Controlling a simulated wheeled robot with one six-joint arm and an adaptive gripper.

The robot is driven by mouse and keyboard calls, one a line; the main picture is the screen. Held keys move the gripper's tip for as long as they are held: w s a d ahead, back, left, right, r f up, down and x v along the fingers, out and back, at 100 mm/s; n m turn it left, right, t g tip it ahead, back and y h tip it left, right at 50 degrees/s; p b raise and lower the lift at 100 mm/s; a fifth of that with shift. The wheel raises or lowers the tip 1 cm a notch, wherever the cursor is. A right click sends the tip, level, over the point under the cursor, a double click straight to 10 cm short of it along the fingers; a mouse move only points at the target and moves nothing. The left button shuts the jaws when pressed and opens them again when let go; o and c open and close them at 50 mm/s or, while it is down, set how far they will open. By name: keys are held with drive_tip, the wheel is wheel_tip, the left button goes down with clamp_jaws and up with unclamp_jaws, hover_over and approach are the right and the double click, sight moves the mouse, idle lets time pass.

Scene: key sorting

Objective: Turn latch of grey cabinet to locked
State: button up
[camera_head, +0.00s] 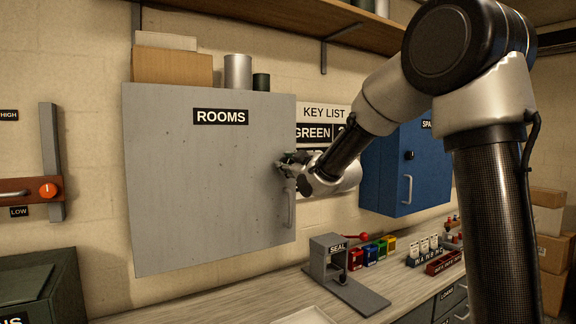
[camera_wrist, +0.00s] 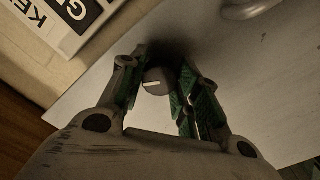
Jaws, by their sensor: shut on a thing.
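The grey cabinet (camera_head: 205,190), labelled ROOMS, hangs on the wall with its door closed. A curved handle (camera_head: 291,205) is on the right side of its door; it also shows at the top of the wrist view (camera_wrist: 252,8). The round latch knob (camera_wrist: 157,80) with a pale line mark sits between my gripper's (camera_wrist: 160,88) fingers in the wrist view. My gripper (camera_head: 287,162) is at the door's right edge, just above the handle, shut on the knob. The knob is hidden by the fingers in the head view.
A blue cabinet (camera_head: 402,165) hangs to the right behind my arm. A key list sign (camera_head: 322,115) is on the wall between the cabinets. Boxes and cans stand on the grey cabinet.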

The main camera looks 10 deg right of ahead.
drive_tip(key=n, duration=0.5)
drive_tip(key=shift+n, duration=0.3)
idle(0.4)
drive_tip(key=o, duration=1.1)
drive_tip(key=shift+c, duration=0.2)
drive_tip(key=shift+s, duration=0.1)
drive_tip(key=v, duration=1.2)
